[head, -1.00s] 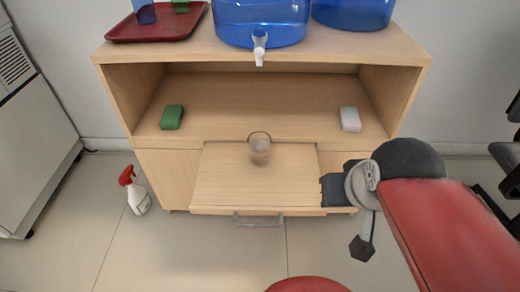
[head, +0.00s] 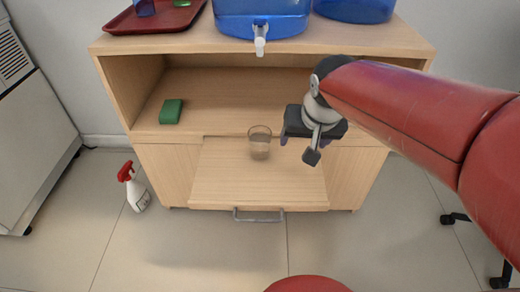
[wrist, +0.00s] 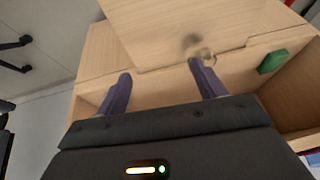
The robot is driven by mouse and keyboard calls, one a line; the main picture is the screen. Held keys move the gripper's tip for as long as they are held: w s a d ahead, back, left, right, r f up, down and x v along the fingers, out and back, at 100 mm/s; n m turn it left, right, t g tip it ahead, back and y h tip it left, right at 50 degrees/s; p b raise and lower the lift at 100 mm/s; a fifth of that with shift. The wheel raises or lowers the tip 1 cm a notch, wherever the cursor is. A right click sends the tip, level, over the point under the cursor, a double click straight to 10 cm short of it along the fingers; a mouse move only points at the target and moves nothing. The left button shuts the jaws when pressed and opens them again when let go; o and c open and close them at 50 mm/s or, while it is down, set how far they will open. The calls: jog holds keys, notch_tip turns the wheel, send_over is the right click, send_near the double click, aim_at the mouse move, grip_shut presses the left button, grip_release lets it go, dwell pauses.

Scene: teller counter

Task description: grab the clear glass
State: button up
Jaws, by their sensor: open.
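The clear glass (head: 260,143) stands upright near the back of the pulled-out wooden board (head: 230,186), below the open shelf. It is see-through. In the wrist view the glass (wrist: 208,56) shows just beyond the tip of one finger. My gripper (head: 297,140) is open and empty, to the right of the glass and apart from it. Its two purple fingers (wrist: 158,77) are spread in the wrist view.
A green block (head: 171,111) lies on the shelf at left and also shows in the wrist view (wrist: 272,61). A blue water container (head: 262,18) with a white tap (head: 260,38) stands above. A red tray (head: 150,20) is at top left. A spray bottle (head: 134,188) stands on the floor.

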aim_at(260, 144)
jog(key=shift+o, duration=1.2)
jog(key=shift+h, duration=0.4)
jog(key=w+a+f, duration=0.2)
jog(key=w+a, duration=0.1)
jog(key=w+a+f+b, duration=0.1)
jog(key=w+a+f, duration=0.1)
jog(key=w+a, duration=0.1)
jog(key=w+a+f, duration=0.3)
jog(key=w, duration=0.1)
jog(key=shift+w+a, duration=0.3)
jog(key=shift+w, duration=0.1)
jog(key=x, duration=0.7)
jog(key=shift+s+f+b, duration=0.1)
jog(key=shift+s+b, duration=0.15)
jog(key=shift+b, duration=0.1)
jog(key=shift+w+f, duration=0.25)
jog(key=shift+f, duration=0.3)
jog(key=shift+c, duration=0.4)
jog(key=c, duration=1.3)
